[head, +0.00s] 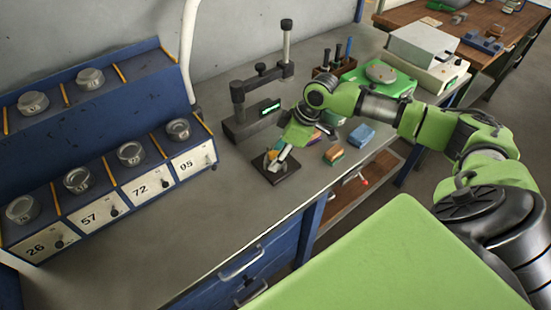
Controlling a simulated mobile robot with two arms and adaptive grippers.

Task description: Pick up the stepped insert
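My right arm reaches in from the right, and its gripper (277,157) points down over a small dark square plate (288,173) on the grey bench. Small silver and yellowish parts show at the fingertips, and I cannot tell which belong to the gripper and which to a workpiece. I cannot tell whether the fingers are open or shut. No part is clearly recognisable as the stepped insert; it may be at the fingertips or hidden by the hand. My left gripper is not in view.
A blue two-tier rack (95,125) at the left holds several round metal pieces above labels 26, 57, 72 and 95. A dark gauge stand (240,110) stands behind the plate. An orange-topped block (333,154) and a blue block (361,135) lie right. The bench's front left is clear.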

